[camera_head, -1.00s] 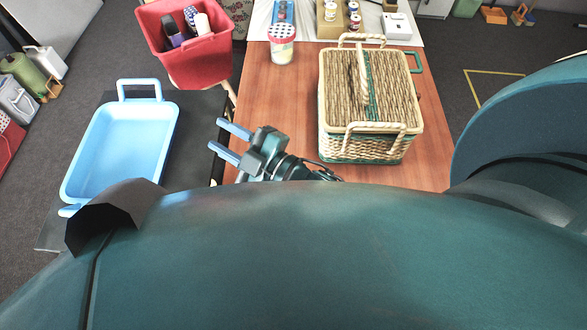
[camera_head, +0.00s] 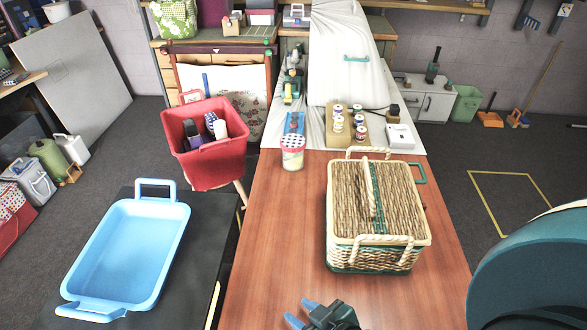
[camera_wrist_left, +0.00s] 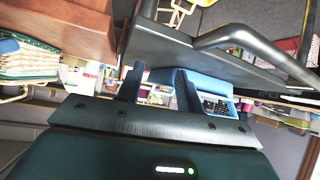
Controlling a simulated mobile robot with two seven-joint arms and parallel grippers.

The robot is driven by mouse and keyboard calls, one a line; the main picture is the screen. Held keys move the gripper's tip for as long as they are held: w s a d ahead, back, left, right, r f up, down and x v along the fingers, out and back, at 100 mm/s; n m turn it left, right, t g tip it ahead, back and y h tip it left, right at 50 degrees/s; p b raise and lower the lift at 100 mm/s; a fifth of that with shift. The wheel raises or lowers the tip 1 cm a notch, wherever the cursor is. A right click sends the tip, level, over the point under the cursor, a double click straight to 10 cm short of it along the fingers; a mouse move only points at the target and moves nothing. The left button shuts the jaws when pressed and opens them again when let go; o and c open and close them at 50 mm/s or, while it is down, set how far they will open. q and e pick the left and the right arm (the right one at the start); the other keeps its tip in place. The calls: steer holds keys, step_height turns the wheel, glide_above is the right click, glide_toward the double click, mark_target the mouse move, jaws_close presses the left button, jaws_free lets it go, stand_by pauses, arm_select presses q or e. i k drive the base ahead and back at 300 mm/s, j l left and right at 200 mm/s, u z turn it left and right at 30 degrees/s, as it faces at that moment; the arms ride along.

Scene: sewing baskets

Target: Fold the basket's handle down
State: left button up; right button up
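The wicker basket (camera_head: 375,256) stands upright on the wooden table, its brown woven lid (camera_head: 400,200) shut. Its pale handle (camera_head: 369,188) stands up over the middle of the lid, beside a green band. Cream loops show at the front and back edges. My right gripper (camera_head: 299,313) is at the bottom edge in the head view, left of and nearer than the basket. Its blue fingers are apart and empty. My left gripper (camera_wrist_left: 160,75) shows only in the left wrist view, its fingers apart with nothing between them. The basket (camera_wrist_left: 28,65) shows there at the left edge.
A shaker jar (camera_head: 292,155) stands behind and left of the basket. Spools on a stand (camera_head: 347,133) and a white box (camera_head: 401,136) are behind it. A blue tray (camera_head: 66,290) and a red bin (camera_head: 213,163) are to the left. The table left of the basket (camera_head: 275,235) is clear.

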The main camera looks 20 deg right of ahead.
mark_target(372, 207)
steer(key=z, duration=1.3)
steer(key=l+u, duration=0.2)
steer(key=k+l+u, duration=0.2)
steer(key=i, duration=0.05)
